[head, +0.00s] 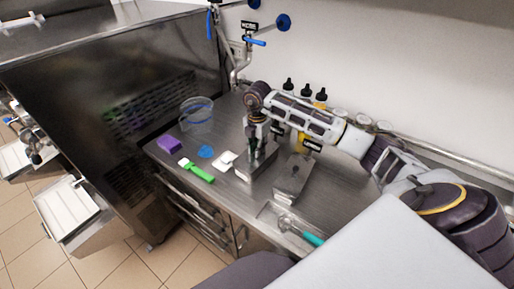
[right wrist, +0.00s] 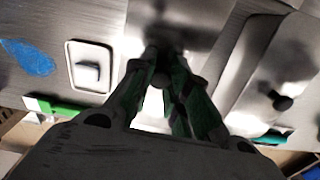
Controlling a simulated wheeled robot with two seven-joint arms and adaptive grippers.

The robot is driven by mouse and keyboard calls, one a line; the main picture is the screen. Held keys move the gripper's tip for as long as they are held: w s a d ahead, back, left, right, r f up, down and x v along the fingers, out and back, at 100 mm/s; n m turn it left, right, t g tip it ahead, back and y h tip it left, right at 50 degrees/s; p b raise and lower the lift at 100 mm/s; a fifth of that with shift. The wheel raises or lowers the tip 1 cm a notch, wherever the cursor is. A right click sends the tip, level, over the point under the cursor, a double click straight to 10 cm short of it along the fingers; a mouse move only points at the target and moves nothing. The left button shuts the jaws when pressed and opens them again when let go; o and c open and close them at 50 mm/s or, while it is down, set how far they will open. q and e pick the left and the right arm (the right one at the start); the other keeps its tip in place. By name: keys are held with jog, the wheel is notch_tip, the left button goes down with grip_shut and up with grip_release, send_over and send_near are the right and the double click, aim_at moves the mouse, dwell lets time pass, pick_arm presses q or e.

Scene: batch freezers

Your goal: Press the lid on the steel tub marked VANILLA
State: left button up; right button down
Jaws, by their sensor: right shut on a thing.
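My right gripper (head: 256,148) points straight down over a steel tub (head: 258,170) on the counter. In the right wrist view the gripper (right wrist: 160,78) is shut on a small dark round knob, apparently the lid's; a shiny steel surface (right wrist: 178,20) lies beyond the fingers. Whether the lid is seated on the rim or stands above it is hidden by the gripper. A second steel tub (head: 293,180) stands to the right, with a dark-knobbed lid (right wrist: 282,100) on it. Small dark labels behind the tubs are too small to read, so I cannot tell which says VANILLA. My left gripper is not in view.
Left of the tubs lie a white square item (head: 224,161), a green-handled tool (head: 197,172), a blue piece (head: 206,152), a purple block (head: 169,144) and a clear container (head: 197,115). A teal-handled tool (head: 312,239) lies at front right. Bottles (head: 320,101) stand behind.

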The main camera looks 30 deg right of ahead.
jog(key=c, duration=1.3)
grip_release()
jog(key=shift+o, duration=0.3)
jog(key=o, duration=0.4)
jog(key=shift+o, duration=0.2)
jog(key=shift+r, duration=0.15)
jog(key=shift+r+p, duration=2.2)
jog(key=shift+r, duration=1.2)
jog(key=shift+c, duration=0.5)
